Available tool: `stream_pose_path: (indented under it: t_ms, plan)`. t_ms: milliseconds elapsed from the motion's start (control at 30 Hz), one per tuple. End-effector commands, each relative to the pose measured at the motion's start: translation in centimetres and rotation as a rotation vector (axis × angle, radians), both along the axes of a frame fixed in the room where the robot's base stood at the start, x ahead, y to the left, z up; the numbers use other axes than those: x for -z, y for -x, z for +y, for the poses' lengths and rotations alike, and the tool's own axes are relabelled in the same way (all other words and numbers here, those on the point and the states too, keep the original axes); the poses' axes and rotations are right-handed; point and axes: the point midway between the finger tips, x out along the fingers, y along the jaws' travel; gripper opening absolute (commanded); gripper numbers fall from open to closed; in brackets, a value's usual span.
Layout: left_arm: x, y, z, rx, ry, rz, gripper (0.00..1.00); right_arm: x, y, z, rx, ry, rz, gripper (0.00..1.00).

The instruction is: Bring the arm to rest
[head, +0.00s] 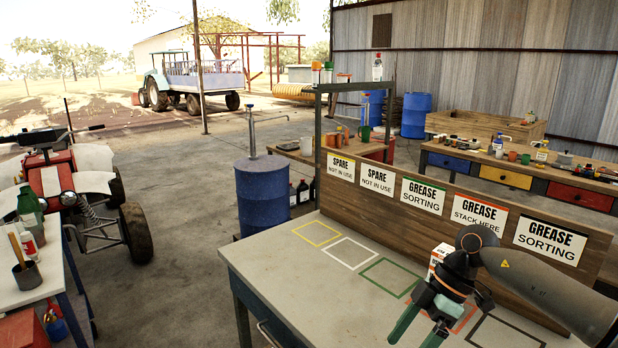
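My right arm comes in from the right over the grey workbench (285,270). My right gripper (414,338) points down toward the lower edge of the view, its two green fingers spread apart with nothing seen between them. A white and orange carton (437,256) shows just behind the gripper, near the red square under the "GREASE STACK HERE" sign (479,213). The gripper and wrist hide most of the carton and part of the red square. My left gripper is not in view.
Yellow (317,234), white (350,253) and green (390,278) outlined squares on the bench are empty. A wooden sign board (395,190) runs along its back edge. A blue drum (263,195) stands behind the bench. A side table (40,275) with bottles is at left.

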Motion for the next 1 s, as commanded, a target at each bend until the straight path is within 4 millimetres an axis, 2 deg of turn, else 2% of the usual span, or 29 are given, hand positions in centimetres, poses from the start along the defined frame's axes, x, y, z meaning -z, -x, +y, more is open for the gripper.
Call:
stream_pose_path:
  t_ms: [33, 100, 200, 300, 433, 567, 667, 733, 867, 967, 1000]
  plan:
    - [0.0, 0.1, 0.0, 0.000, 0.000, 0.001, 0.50, 1.3, 1.2, 3.4, -0.070, -0.127, -0.010, 1.00]
    - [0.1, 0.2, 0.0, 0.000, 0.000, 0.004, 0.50, 2.0, 2.3, 7.4, -0.137, -0.309, -0.051, 1.00]
    - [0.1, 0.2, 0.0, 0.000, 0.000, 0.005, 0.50, 2.0, 3.9, 12.4, -0.178, -0.561, -0.120, 1.00]
    - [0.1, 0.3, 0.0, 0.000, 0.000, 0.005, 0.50, 1.3, 5.0, 16.1, -0.151, -0.794, -0.205, 1.00]
    - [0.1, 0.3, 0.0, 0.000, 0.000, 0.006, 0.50, 0.1, 5.3, 18.8, -0.023, -1.041, -0.328, 1.00]
    - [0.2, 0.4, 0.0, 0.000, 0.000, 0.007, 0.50, -0.3, 4.6, 19.3, 0.195, -1.195, -0.457, 1.00]
    - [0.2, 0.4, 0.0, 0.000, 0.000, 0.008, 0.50, 0.7, 3.6, 18.3, 0.402, -1.234, -0.545, 1.00]
    - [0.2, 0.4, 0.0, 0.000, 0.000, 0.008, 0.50, 2.0, 3.0, 17.0, 0.558, -1.219, -0.597, 1.00]
    - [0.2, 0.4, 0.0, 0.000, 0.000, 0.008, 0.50, 6.2, 2.7, 13.7, 0.841, -1.101, -0.656, 1.00]
    - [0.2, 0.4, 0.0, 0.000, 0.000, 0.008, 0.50, 10.7, 3.7, 10.7, 1.032, -0.943, -0.661, 1.00]
    - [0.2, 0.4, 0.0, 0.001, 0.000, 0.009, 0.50, 12.7, 4.5, 9.5, 1.098, -0.866, -0.652, 1.00]
